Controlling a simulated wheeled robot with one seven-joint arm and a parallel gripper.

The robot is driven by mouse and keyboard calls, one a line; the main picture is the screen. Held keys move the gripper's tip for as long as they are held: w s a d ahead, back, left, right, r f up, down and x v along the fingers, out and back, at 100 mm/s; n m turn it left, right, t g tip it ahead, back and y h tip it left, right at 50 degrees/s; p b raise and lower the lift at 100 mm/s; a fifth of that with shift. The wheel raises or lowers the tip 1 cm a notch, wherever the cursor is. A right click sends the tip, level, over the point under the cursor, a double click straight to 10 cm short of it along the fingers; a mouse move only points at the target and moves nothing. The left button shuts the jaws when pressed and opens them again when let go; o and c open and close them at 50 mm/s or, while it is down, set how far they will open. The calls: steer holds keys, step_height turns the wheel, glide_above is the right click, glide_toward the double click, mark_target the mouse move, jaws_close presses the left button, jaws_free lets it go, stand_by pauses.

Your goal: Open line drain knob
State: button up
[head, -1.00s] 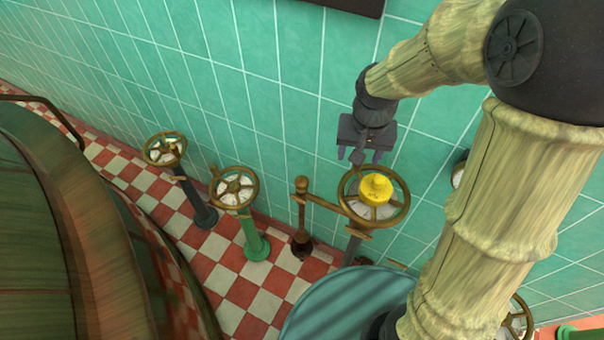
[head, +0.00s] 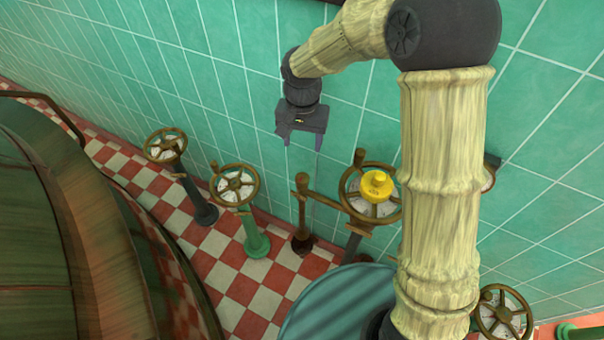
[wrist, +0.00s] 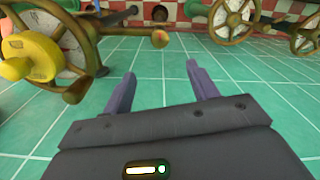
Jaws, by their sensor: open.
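Several brass handwheels on posts stand along the tiled wall, and no label lets me tell which is the line drain knob. One wheel (head: 345,190) has a yellow hub (head: 376,184) and a brass handle on its far rim; its yellow hub also shows at the left of the wrist view (wrist: 30,56). To its left are a wheel on a green post (head: 257,240) and a wheel on a dark post (head: 203,211). My gripper (head: 302,142) is open and empty, up and left of the yellow-hub wheel, touching nothing. Its two fingers (wrist: 160,75) are apart in the wrist view.
A brown post (head: 302,215) stands just left of the yellow-hub wheel. A large copper kettle (head: 35,230) fills the left. A blue-green drum top (head: 330,300) is at the bottom centre. Another handwheel (head: 502,315) is at lower right. The wall area around my gripper is clear.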

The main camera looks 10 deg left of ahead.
mark_target(302, 177)
step_height(302, 177, down, 15)
steer(key=shift+f, duration=0.15)
stand_by(0.4)
steer(key=shift+c, duration=0.5)
steer(key=c, duration=0.9)
